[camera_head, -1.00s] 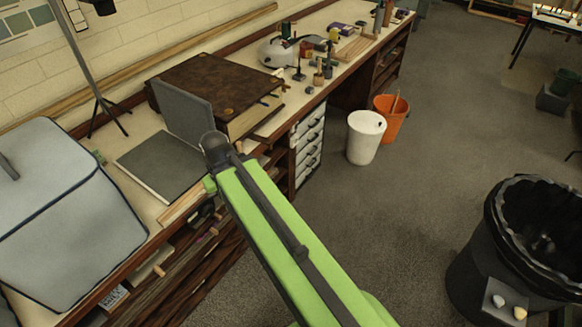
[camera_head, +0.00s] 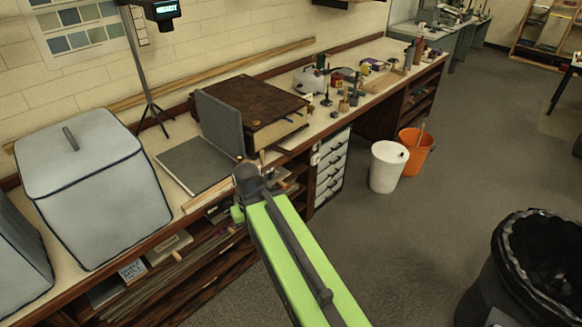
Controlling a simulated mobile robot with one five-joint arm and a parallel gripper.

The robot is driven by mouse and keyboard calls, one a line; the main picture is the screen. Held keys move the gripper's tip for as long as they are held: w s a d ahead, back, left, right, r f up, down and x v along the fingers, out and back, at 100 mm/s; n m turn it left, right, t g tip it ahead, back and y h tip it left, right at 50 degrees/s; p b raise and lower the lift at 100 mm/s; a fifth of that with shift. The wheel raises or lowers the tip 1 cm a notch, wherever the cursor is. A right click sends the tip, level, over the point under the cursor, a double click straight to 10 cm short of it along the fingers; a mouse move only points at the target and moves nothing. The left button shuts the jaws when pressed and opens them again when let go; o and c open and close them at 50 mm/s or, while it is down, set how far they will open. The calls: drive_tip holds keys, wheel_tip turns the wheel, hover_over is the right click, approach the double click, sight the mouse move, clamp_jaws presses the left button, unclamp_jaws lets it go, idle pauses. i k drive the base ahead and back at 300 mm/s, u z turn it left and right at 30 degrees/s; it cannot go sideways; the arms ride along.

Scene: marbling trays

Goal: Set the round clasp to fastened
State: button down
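A large brown book-like case (camera_head: 248,103) lies on the long bench against the wall. Small light fittings show at its front right edge, too small to tell which one is the round clasp or whether any is fastened.
A grey folder (camera_head: 196,166) with a raised panel (camera_head: 219,124) stands left of the case. A grey covered box (camera_head: 98,205) is further left. Small tools are to the right. White bin (camera_head: 387,168), orange bucket (camera_head: 417,157) and black bin (camera_head: 500,290) stand on the floor. The middle floor is clear.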

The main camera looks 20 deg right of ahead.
sight(289, 154)
drive_tip(key=u, duration=0.15)
drive_tip(key=i, duration=1)
drive_tip(key=u, duration=0.05)
